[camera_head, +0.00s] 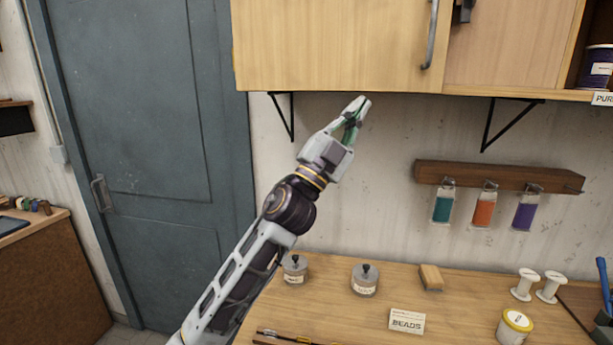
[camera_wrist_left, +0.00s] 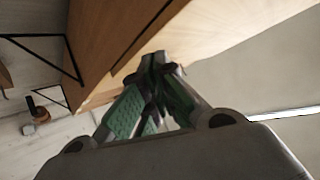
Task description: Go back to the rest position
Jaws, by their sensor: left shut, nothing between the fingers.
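My left arm reaches up from the bottom of the head view, and its gripper (camera_head: 360,104) is raised in front of the wall, just below the lower edge of the wooden wall cabinet (camera_head: 335,45). The fingers are shut and empty. In the left wrist view the closed fingertips (camera_wrist_left: 160,62) point toward the cabinet (camera_wrist_left: 115,40), which fills the upper middle. I cannot tell whether they touch it. My right gripper is not in view.
A workbench (camera_head: 330,310) below holds two lidded jars, a BEADS card (camera_head: 407,321), a wooden block (camera_head: 431,278), white spools and a yellow-lidded tub (camera_head: 514,326). Coloured vials hang from a wall rack (camera_head: 500,176). A grey door (camera_head: 150,150) stands left.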

